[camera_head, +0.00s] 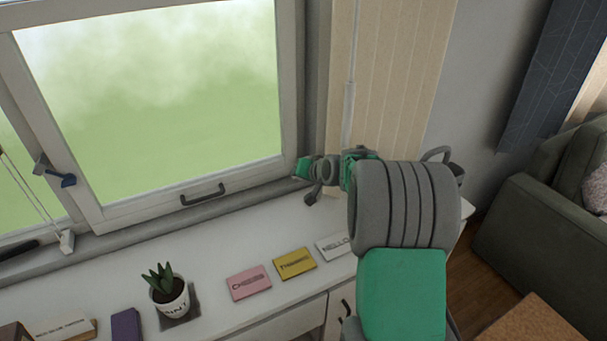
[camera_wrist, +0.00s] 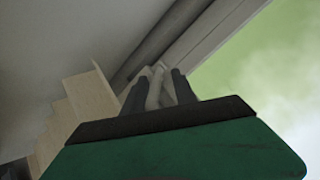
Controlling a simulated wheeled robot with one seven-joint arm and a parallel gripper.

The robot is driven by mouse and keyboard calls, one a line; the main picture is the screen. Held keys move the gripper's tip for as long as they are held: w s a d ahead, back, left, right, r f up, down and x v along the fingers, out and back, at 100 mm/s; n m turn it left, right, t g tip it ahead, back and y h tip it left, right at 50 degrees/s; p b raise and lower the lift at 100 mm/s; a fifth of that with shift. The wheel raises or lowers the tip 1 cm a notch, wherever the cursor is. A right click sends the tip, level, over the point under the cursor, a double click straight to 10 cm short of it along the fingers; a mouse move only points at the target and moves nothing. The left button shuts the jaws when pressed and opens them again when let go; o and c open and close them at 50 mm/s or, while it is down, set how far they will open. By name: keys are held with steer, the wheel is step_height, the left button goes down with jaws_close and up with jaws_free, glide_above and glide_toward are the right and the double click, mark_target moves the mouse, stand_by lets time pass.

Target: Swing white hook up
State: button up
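A pale, narrow piece (camera_wrist: 155,87), possibly the white hook, stands between the two dark fingers of my gripper (camera_wrist: 160,88) in the wrist view. The fingers are apart, pointing toward the window frame. I cannot tell whether they press on the pale piece. In the head view, my green hand (camera_head: 303,167) is at the window's lower right corner; its fingers are not clear there. Another small white piece (camera_head: 65,241) stands on the sill at the left, at the lower end of a pale cord or rod.
The white counter (camera_head: 225,240) below the window bears a potted plant (camera_head: 170,298), a pink card (camera_head: 248,283), a yellow card (camera_head: 294,263) and a white card (camera_head: 334,246). A beige blind (camera_head: 392,70) hangs behind my arm. A green sofa (camera_head: 540,235) stands at the right.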

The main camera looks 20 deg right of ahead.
steer(key=b+v, duration=0.1)
steer(key=v, duration=0.7)
steer(key=shift+b, duration=0.35)
